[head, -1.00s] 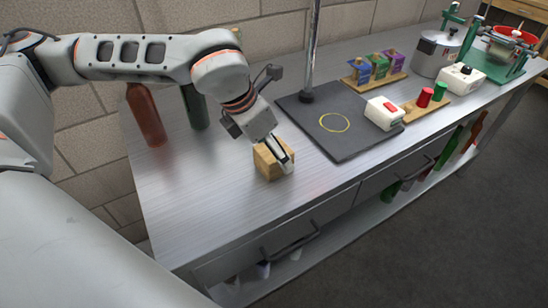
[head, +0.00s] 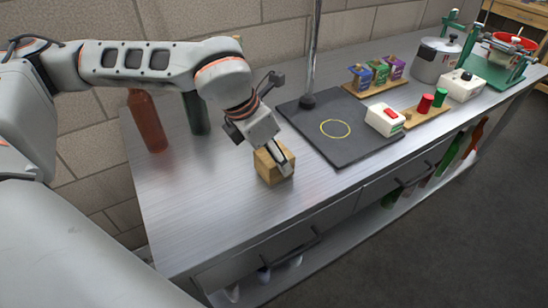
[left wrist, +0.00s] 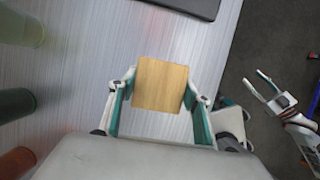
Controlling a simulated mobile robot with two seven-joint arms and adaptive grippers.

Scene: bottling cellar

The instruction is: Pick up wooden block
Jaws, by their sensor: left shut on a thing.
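The wooden block (head: 268,168) is a light brown cube near the front middle of the metal bench in the head view. In the left wrist view the block (left wrist: 161,85) sits between the two fingers of my left gripper (left wrist: 160,98). My left gripper (head: 279,160) points down at the block and is shut on it; a finger covers part of its right side. I cannot tell any gap between block and bench. My right gripper (left wrist: 288,95) shows only in the left wrist view, at the right, open and empty, away from the block.
A dark mat (head: 350,150) with a yellow ring and a metal post lies right of the block. A white box with a red button (head: 385,119) stands at the mat's right edge. A red-brown bottle (head: 147,122) and a dark green bottle (head: 195,110) stand behind left. The bench's front left is clear.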

